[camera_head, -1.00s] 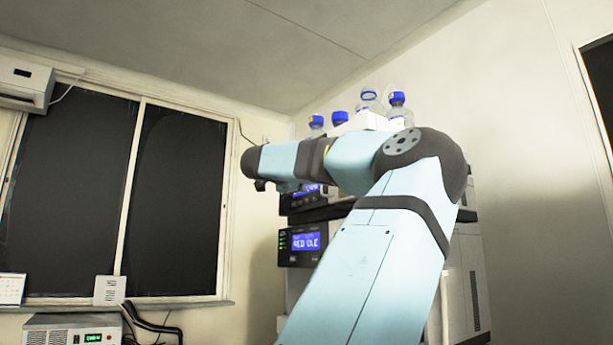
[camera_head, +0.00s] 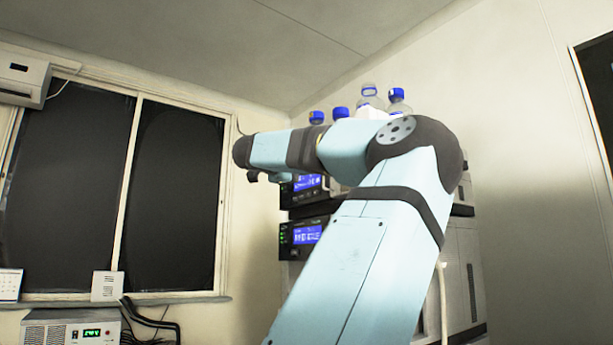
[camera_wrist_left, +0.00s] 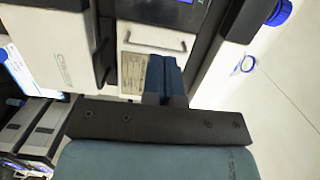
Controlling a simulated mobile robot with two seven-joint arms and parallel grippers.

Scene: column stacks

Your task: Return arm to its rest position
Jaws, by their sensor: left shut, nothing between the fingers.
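My light blue arm (camera_head: 360,260) rises from the bottom middle of the head view. It bends at a dark elbow joint (camera_head: 425,150) and its forward part runs left to a dark end (camera_head: 243,151). In the left wrist view, my left gripper (camera_wrist_left: 164,66) has its dark blue fingers together with nothing between them. Instrument fronts show beyond the fingers, and I cannot tell the distance to them. My right gripper is not in view.
A stack of instruments with blue displays (camera_head: 306,235) stands behind the arm, partly hidden by it. Several blue-capped bottles (camera_head: 397,103) stand on top. A box with a green display (camera_head: 72,328) is at the lower left, below dark windows (camera_head: 170,200).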

